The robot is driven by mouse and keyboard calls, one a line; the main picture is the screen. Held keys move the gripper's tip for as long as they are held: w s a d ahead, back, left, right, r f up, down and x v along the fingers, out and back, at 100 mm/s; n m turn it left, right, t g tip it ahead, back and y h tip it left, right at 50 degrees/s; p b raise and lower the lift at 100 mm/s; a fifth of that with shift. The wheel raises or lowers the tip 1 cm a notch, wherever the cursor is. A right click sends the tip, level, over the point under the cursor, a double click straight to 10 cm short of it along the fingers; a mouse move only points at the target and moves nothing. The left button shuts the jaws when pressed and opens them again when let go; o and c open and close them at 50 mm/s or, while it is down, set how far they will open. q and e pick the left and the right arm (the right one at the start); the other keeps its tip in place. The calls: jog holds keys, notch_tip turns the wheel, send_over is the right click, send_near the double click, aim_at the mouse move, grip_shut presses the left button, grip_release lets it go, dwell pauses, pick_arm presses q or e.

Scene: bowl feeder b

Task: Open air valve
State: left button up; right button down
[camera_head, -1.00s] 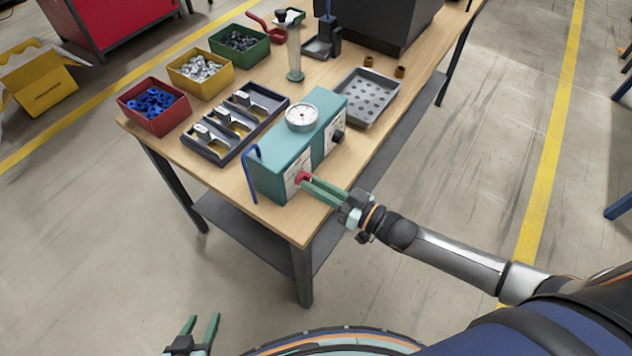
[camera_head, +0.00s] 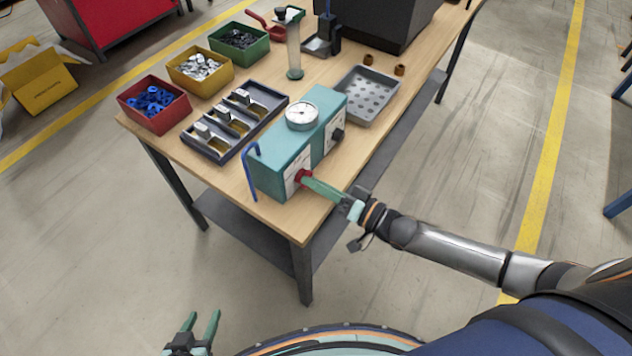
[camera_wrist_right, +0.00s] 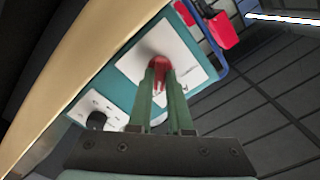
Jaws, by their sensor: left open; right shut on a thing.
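The red valve knob (camera_head: 303,177) is on a white plate on the box's front side. My right gripper (camera_head: 306,179) is shut on this knob. In the right wrist view the two green fingers (camera_wrist_right: 160,88) close around the red knob (camera_wrist_right: 158,66) and partly hide it. A black knob (camera_head: 338,136) is further along the same side. My left gripper (camera_head: 202,326) is open and empty, low in front of the bench.
A blue bent hose (camera_head: 249,172) runs at the box's left end. A dark tray with several compartments (camera_head: 214,150), a red bin (camera_head: 123,104) and a grey perforated tray (camera_head: 367,95) are on the bench.

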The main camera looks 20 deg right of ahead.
dwell(0.3)
jog(key=c, duration=0.8)
grip_release()
jog(key=shift+c, duration=0.2)
jog(key=shift+s, duration=0.1)
jog(key=v, duration=1.2)
jog(key=shift+s+d, duration=0.15)
jog(key=shift+d, duration=0.05)
jog(key=s+a+f+n+g+h+p, duration=0.1)
jog(key=s+a+f+n+h+p, duration=0.1)
jog(key=a+f+h, duration=0.35)
jog(key=s+f+n+g+h+p, duration=0.1)
jog(key=s+f+g+h, duration=0.2)
jog(key=s, duration=0.3)
jog(key=shift+d+n+g, duration=0.3)
jog(key=shift+d+g, duration=0.15)
jog(key=shift+g, duration=0.05)
